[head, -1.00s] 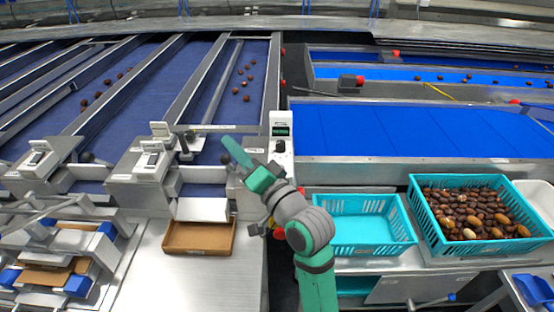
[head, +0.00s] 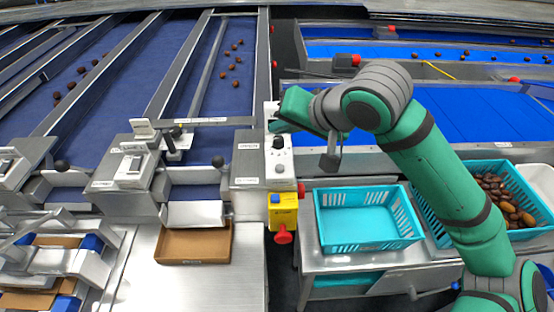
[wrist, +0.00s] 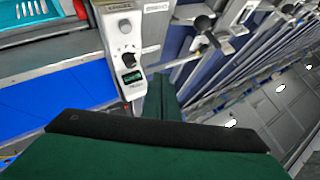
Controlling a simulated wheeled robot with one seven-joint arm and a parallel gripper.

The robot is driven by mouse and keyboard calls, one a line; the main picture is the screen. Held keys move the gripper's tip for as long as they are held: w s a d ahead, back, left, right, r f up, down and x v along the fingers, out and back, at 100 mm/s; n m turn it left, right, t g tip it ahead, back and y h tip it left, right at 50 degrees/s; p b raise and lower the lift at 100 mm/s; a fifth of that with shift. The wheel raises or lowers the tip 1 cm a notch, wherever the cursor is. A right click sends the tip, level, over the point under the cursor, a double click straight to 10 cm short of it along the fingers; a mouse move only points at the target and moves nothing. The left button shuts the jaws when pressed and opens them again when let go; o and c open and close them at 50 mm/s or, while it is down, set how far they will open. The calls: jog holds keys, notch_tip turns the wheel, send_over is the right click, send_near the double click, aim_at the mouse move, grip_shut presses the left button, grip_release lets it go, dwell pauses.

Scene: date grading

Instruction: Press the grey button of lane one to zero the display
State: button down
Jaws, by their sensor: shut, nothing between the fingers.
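A white control panel (head: 270,173) stands at the end of the rightmost sorting lane. It carries a black knob (head: 278,142) and a round grey button (head: 280,168). In the wrist view the panel shows the button (wrist: 124,26), the knob (wrist: 127,57) and a small lit display (wrist: 132,76); its digits are too small to read. In the head view my gripper covers the display. My gripper (head: 277,127) is shut and empty, over the panel's far end, beyond the knob and apart from the button.
A yellow box with a red stop knob (head: 283,212) sits just below the panel. A cardboard tray (head: 193,260) lies at the lane's end. An empty turquoise crate (head: 368,245) is to the right, and a date-filled crate (head: 440,240) is partly behind my arm.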

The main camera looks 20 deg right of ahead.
aim_at(280, 167)
jog(key=shift+w+d+f, duration=0.1)
jog(key=shift+d, duration=0.25)
jog(key=shift+s+f, duration=0.2)
jog(key=shift+f, duration=4.15)
jog(key=shift+f, duration=0.2)
jog(key=shift+f, duration=0.2)
